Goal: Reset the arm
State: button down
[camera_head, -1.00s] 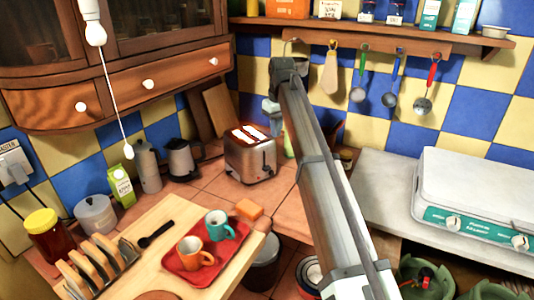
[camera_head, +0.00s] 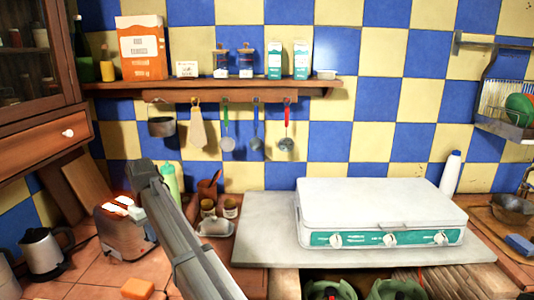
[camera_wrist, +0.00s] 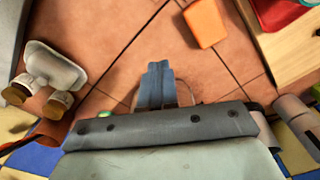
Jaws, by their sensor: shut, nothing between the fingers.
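My arm (camera_head: 185,230) rises from the bottom of the head view and leans left over the tiled counter, its far end beside the toaster (camera_head: 125,228). The fingers there are hidden in that view. In the wrist view my gripper (camera_wrist: 157,82) points at the tiles with its two fingers together and nothing between them. An orange sponge (camera_wrist: 205,22) lies on the tiles beyond the fingertips, apart from them. It also shows in the head view (camera_head: 137,289).
A white dish (camera_wrist: 55,68) and two small jars (camera_head: 208,208) stand close to the arm. A kettle (camera_head: 45,250) is at the left. A white stove (camera_head: 380,205) sits on the pale slab (camera_head: 262,232) at right. Utensils hang below the shelf (camera_head: 215,88).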

jog(key=s+d+f+m+h, duration=0.1)
jog(key=s+d+f+m, duration=0.1)
jog(key=s+d+f, duration=0.6)
jog(key=s+d+f+m+h, duration=0.1)
jog(key=s+d+f+m, duration=0.15)
jog(key=s+f, duration=0.6)
jog(key=s+d+f+m+g, duration=0.3)
jog(key=d+f+g, duration=0.1)
jog(key=d+f, duration=2.4)
jog(key=s+d+f+m+g+y, duration=0.1)
jog(key=s+d+f+m, duration=0.1)
jog(key=s+d+f, duration=0.5)
jog(key=s+d+f+m+g, duration=0.1)
jog(key=s+d+f, duration=0.6)
jog(key=s, duration=0.7)
jog(key=shift+s+f+m+g+y, duration=0.15)
jog(key=shift+f+m+g+y, duration=0.25)
jog(key=shift+f+g, duration=0.15)
